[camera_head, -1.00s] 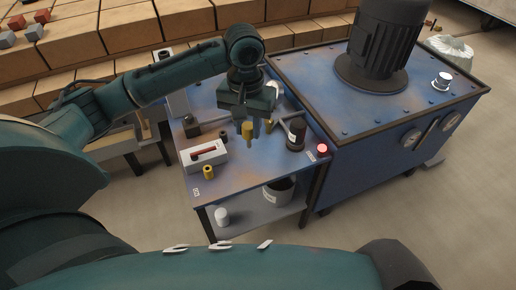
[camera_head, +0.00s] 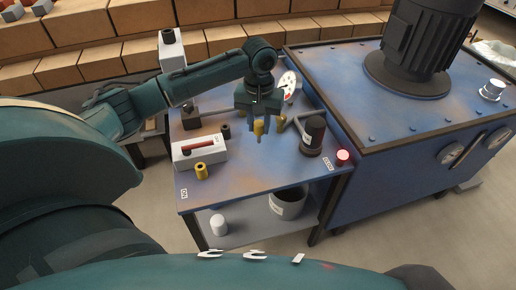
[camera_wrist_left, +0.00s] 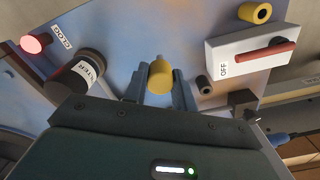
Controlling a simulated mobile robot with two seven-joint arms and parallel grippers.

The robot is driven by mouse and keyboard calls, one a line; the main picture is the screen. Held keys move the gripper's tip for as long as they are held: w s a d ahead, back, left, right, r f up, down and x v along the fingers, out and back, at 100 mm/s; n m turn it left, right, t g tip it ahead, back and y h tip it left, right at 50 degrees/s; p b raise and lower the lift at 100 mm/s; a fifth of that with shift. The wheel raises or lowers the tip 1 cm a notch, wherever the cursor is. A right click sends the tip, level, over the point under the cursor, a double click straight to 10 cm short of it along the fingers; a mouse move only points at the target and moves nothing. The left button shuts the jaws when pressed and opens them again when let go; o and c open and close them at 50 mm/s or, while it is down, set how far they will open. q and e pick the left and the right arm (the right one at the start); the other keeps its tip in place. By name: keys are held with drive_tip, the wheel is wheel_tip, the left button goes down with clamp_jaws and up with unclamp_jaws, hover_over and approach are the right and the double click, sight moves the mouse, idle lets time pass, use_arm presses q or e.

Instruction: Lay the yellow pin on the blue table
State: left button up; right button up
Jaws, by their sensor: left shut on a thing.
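My left gripper (camera_head: 258,129) is shut on the yellow pin (camera_head: 258,127) and points down over the blue table (camera_head: 245,183). The pin looks upright, and its lower end shows below the fingers. I cannot tell how large any gap to the table is. In the left wrist view the pin (camera_wrist_left: 160,76) shows its round yellow end between the blue-grey fingers (camera_wrist_left: 158,95). My right gripper is not in view.
A yellow hollow cylinder (camera_head: 201,171) stands near the white box with a red handle (camera_head: 198,150). The table's front middle is clear. A blue motor cabinet (camera_head: 400,185) adjoins it.

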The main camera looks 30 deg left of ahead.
sight(259, 142)
use_arm(q)
wheel_tip(259, 142, down, 7)
drive_tip(key=shift+f+b, duration=0.1)
drive_tip(key=shift+b, duration=0.45)
drive_tip(key=shift+f, duration=0.1)
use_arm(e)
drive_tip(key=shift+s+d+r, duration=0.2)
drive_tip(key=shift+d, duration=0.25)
use_arm(q)
drive_tip(key=o, duration=1)
drive_tip(key=shift+f, duration=0.1)
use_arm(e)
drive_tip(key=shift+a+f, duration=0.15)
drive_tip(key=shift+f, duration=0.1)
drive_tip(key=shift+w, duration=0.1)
use_arm(q)
drive_tip(key=shift+w, duration=0.1)
